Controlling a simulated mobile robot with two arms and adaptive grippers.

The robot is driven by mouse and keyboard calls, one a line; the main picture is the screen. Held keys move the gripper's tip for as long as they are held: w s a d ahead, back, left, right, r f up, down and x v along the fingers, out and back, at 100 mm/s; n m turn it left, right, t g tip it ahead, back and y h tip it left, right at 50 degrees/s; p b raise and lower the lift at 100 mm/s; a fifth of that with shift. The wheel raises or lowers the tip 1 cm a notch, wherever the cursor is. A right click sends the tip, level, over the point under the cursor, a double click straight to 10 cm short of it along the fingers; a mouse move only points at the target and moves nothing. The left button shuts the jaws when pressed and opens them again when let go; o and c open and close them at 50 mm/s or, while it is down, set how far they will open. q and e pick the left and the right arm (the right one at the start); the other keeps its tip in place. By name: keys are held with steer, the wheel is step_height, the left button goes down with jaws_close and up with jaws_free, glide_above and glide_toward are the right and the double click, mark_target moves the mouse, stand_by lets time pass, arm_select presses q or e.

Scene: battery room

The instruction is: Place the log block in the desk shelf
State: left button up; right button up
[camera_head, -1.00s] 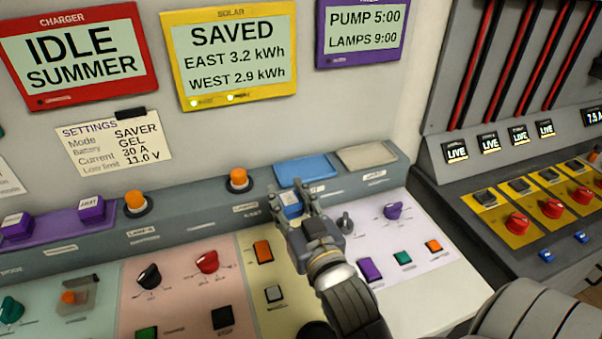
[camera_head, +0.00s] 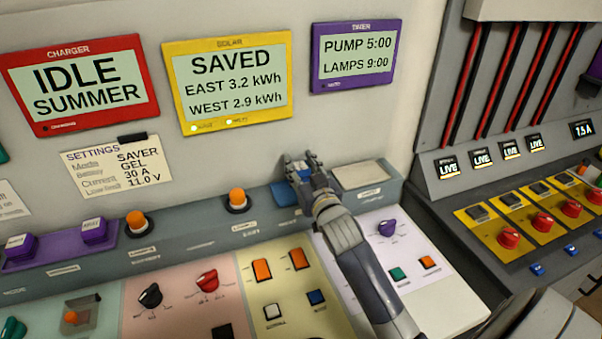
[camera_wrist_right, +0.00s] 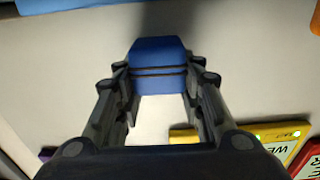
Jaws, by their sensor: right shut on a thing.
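My right gripper (camera_head: 304,170) is raised over the back ledge of the console and is shut on a blue block (camera_wrist_right: 158,65), which I take to be the log block. The right wrist view shows the block between both fingers (camera_wrist_right: 160,95). In the head view the block is mostly hidden by the fingers. A flat blue panel (camera_head: 286,195) on the ledge is partly covered by my right arm. A pale beige panel (camera_head: 362,175) lies to its right. I cannot tell which of these is the desk shelf. My left gripper is out of view.
An orange button (camera_head: 237,197) stands on the ledge left of the gripper. Red, yellow and purple displays (camera_head: 357,57) hang on the wall behind. Switches and knobs cover the sloped console below my arm. A breaker panel (camera_head: 530,200) stands at the right.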

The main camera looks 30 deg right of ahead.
steer(key=shift+w+d+f, duration=0.15)
step_height(320, 180, down, 2)
steer(key=shift+f+p, duration=0.1)
steer(key=shift+p, duration=0.2)
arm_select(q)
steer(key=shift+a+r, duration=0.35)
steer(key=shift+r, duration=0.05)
arm_select(e)
steer(key=shift+f, duration=0.55)
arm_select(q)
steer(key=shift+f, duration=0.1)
arm_select(e)
steer(key=o, duration=1.2)
steer(key=shift+f, duration=0.1)
steer(key=shift+c, duration=0.2)
